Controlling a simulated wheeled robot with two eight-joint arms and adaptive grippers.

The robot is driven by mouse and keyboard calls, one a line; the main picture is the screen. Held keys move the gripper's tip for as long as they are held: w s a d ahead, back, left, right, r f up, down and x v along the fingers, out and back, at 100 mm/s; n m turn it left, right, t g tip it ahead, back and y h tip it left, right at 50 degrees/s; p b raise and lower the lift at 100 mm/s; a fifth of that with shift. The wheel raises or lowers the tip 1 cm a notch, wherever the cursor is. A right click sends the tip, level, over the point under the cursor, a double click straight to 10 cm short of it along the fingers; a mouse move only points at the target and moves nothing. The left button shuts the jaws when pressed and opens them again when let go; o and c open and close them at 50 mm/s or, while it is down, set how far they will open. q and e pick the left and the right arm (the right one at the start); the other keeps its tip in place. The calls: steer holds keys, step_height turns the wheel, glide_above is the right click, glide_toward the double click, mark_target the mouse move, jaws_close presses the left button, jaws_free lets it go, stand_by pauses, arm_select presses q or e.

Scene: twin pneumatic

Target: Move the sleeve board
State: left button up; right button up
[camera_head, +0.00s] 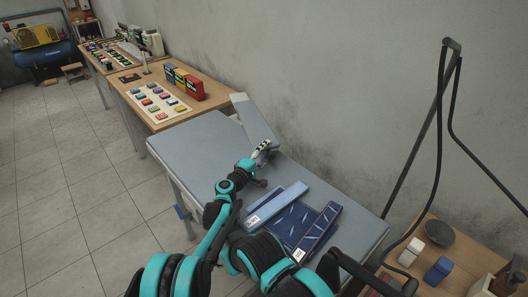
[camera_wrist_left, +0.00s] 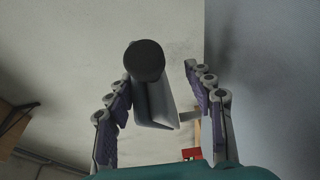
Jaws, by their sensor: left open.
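The sleeve board (camera_head: 254,121) is a long light-grey padded board at the far right side of the grey table (camera_head: 195,150), close to the wall. In the left wrist view it appears end-on, with a dark round end (camera_wrist_left: 145,60) and a pale body (camera_wrist_left: 152,105) behind it. My left gripper (camera_head: 262,148) is at the near end of the board in the head view. In the left wrist view its fingers (camera_wrist_left: 158,75) are spread, with the dark end between them; contact cannot be told. My right gripper does not show.
A wooden bench with coloured blocks (camera_head: 155,98) stands beyond. A dark frame with hoses (camera_head: 420,130) rises at right beside a small wooden table (camera_head: 455,265).

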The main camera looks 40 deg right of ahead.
arm_select(q)
steer(key=shift+a+r, duration=0.2)
steer(key=shift+r, duration=0.05)
steer(key=shift+w, duration=0.15)
steer(key=shift+a, duration=0.3)
steer(key=v, duration=1.1)
steer(key=shift+s+a, duration=0.2)
steer(key=shift+s, duration=0.1)
